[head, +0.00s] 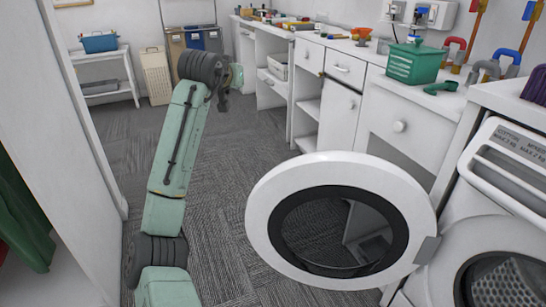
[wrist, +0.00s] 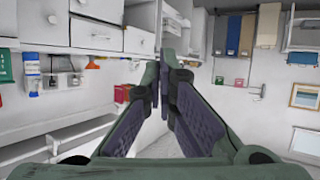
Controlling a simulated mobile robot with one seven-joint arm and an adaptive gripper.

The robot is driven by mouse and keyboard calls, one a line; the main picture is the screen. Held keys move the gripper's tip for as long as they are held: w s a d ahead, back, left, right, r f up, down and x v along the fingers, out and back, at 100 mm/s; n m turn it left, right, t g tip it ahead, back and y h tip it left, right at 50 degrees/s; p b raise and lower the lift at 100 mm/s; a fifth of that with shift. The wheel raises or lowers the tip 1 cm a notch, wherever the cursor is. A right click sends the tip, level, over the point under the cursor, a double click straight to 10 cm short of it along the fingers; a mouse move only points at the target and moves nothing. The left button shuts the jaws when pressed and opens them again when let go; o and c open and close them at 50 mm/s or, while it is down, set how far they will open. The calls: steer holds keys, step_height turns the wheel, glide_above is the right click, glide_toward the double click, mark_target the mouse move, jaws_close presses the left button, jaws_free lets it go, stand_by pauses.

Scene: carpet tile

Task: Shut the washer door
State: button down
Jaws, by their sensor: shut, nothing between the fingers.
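The washer door (head: 268,215), a white ring with a dark round window, stands wide open in the head view. Its hinge side on the right joins the white washer (head: 425,290), whose drum opening shows at the lower right. My gripper (head: 223,104) is small and partly hidden by my arm in the head view, up and left of the door and clearly apart from it. In the wrist view my gripper (wrist: 166,62) has its fingers together with nothing between them. The washer door cannot be made out in the wrist view.
A white counter with drawers (head: 345,68) runs along the right wall, with a green basket (head: 413,63) on it. A white wall or panel (head: 85,130) stands close on the left. Grey carpet (head: 225,225) lies bare between my arm and the door.

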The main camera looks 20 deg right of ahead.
steer(key=s+d+f+m+g+y, duration=0.1)
steer(key=s+d+f+g+y, duration=0.25)
steer(key=f, duration=0.35)
steer(key=s+d+f+g+y, duration=0.2)
steer(key=s+d+f+g, duration=0.25)
steer(key=f, duration=0.35)
steer(key=w+d+x, duration=0.1)
steer(key=x, duration=0.9)
steer(key=shift+h, duration=0.25)
steer(key=s+a, duration=0.1)
steer(key=s, duration=0.1)
steer(key=s+a+p, duration=0.1)
steer(key=s, duration=0.1)
steer(key=shift+a+r, duration=0.15)
steer(key=shift+r, duration=0.05)
